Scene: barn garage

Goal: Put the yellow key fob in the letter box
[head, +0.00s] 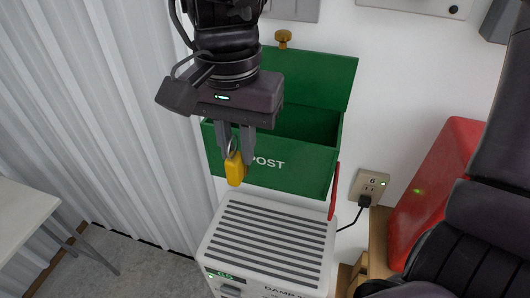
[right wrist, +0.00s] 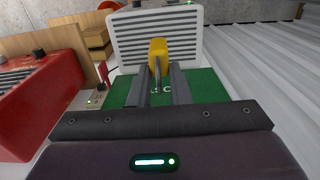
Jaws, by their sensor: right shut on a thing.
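The yellow key fob (head: 235,169) hangs by its metal ring from my right gripper (head: 235,156), whose fingers are shut on the ring. The fob also shows in the right wrist view (right wrist: 158,48), beyond the fingertips (right wrist: 159,70). The green letter box (head: 300,158), marked POST, is on the white wall with its lid (head: 320,78) raised and its top open. In the head view the fob overlaps the left part of the box's front, below the rim. My left gripper is not in view.
A white dehumidifier (head: 222,252) with a slatted top stands below the letter box. A red case (head: 435,180) and a wall socket (head: 369,184) with a plugged-in cord are to the right. Corrugated metal wall (head: 110,110) lies left, with a pale table (head: 22,215).

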